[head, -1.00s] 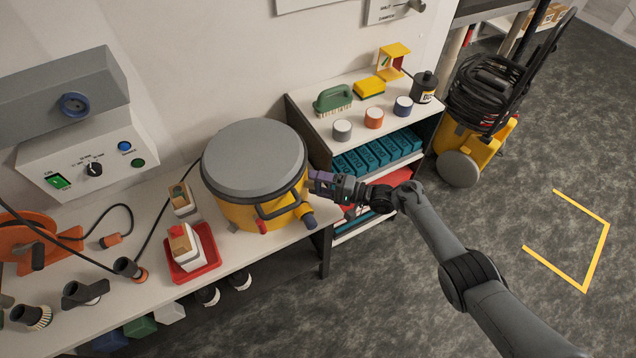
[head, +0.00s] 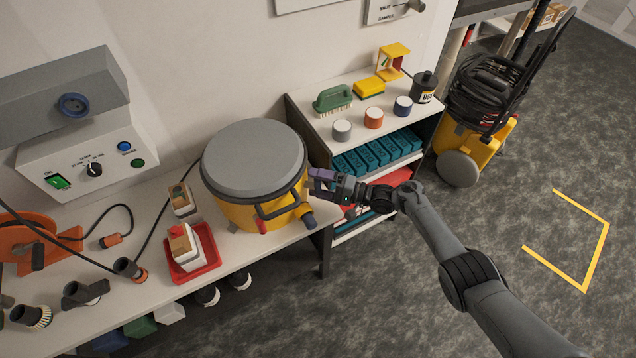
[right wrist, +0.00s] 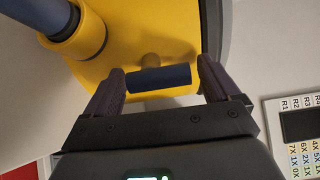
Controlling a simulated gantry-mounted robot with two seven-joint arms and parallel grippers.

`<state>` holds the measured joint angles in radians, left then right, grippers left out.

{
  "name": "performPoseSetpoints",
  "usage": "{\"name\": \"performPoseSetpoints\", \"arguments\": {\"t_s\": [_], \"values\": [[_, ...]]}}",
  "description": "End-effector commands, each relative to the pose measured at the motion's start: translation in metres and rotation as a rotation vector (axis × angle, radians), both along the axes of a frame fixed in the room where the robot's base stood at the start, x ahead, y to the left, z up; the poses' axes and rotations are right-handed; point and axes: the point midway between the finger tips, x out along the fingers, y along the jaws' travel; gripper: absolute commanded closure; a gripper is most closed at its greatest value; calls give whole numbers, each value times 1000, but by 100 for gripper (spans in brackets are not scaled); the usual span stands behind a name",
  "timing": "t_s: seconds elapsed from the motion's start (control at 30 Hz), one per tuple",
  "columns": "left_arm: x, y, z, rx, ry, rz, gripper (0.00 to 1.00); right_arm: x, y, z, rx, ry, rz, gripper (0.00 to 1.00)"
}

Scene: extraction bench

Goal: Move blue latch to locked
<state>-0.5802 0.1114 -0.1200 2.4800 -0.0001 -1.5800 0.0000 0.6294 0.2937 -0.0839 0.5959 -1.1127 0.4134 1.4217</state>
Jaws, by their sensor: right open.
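The blue latch (right wrist: 160,79) shows in the right wrist view as a short dark-blue bar on the side of a yellow drum (right wrist: 140,60). It lies crosswise between the two purple fingers of my right gripper (right wrist: 160,88), with a gap at each finger. In the head view my right gripper (head: 318,183) is open at the right side of the yellow drum (head: 235,213). The latch is hidden there behind the fingers. The drum has a grey lid (head: 254,158). My left gripper is out of view.
A shelf unit (head: 345,152) with a green brush (head: 333,99) and small tubs stands to the right. A red tray (head: 194,265) lies left of the drum.

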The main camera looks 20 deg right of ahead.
Motion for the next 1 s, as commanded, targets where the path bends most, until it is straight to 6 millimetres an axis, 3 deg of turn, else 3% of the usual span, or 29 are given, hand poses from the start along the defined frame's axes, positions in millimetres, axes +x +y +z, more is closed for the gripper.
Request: {"name": "performPoseSetpoints", "arguments": {"t_s": [0.6, 1.0], "values": [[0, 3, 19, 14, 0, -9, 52, -53, -70, 0, -2, 0, -1, 11], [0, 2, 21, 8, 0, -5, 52, -65, -86, 0, 0, 0, -1, 11]]}}
